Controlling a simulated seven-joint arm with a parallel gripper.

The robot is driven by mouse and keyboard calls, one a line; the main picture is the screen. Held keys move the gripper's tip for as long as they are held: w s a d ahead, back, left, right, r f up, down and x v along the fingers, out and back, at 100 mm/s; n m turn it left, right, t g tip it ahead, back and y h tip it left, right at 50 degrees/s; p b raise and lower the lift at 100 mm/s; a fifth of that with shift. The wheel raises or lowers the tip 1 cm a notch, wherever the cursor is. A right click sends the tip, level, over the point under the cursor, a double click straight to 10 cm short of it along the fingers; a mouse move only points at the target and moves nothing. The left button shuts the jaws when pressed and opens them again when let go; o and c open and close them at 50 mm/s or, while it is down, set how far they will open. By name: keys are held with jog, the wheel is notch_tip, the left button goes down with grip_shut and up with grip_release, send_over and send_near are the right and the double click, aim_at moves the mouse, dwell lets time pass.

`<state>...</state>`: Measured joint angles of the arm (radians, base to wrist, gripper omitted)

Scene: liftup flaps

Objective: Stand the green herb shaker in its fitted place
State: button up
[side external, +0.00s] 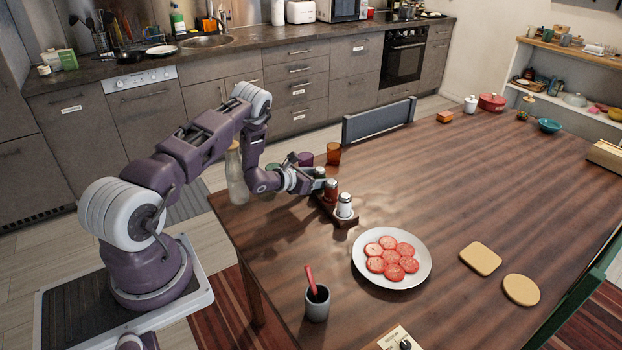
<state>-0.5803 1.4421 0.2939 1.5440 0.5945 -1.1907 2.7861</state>
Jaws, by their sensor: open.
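A dark wooden rack (344,222) stands on the table in front of my gripper. A white shaker (344,208) with a metal cap stands upright at its near end, and a reddish-brown shaker (331,191) stands upright behind it. A third shaker, apparently the green herb shaker (319,173), shows mainly its cap at the far end, right at my fingers. Its body is largely hidden, so I cannot tell whether it is seated in the rack. My gripper (312,171) is open and level with it, reaching in from the left.
A glass bottle (236,178), a purple cup (305,159) and an amber glass (333,154) stand near my forearm. A plate of tomato slices (427,270) and a grey cup with a red utensil (317,304) are nearer.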

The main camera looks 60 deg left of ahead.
jog(key=v, duration=1.1)
jog(key=shift+s, duration=0.1)
jog(key=w+d+r+n+g+y, duration=0.1)
jog(key=w+d+r+n+y, duration=0.15)
jog(key=r+n, duration=0.6)
jog(key=w+d+r+n+g+y, duration=0.1)
jog(key=w+r+n+g, duration=0.15)
jog(key=r+n, duration=0.6)
jog(key=s+d+r+n+h, duration=0.1)
jog(key=s+d+r+n, duration=0.5)
jog(key=d+r, duration=0.5)
jog(key=s+d+r+n+g+h, duration=0.1)
jog(key=s+d+n+g+h, duration=0.1)
jog(key=s+d+n, duration=0.3)
jog(key=s+d+r+n+g+h, duration=0.2)
jog(key=s+d+n, duration=0.4)
jog(key=s+d, duration=0.5)
jog(key=s, duration=0.9)
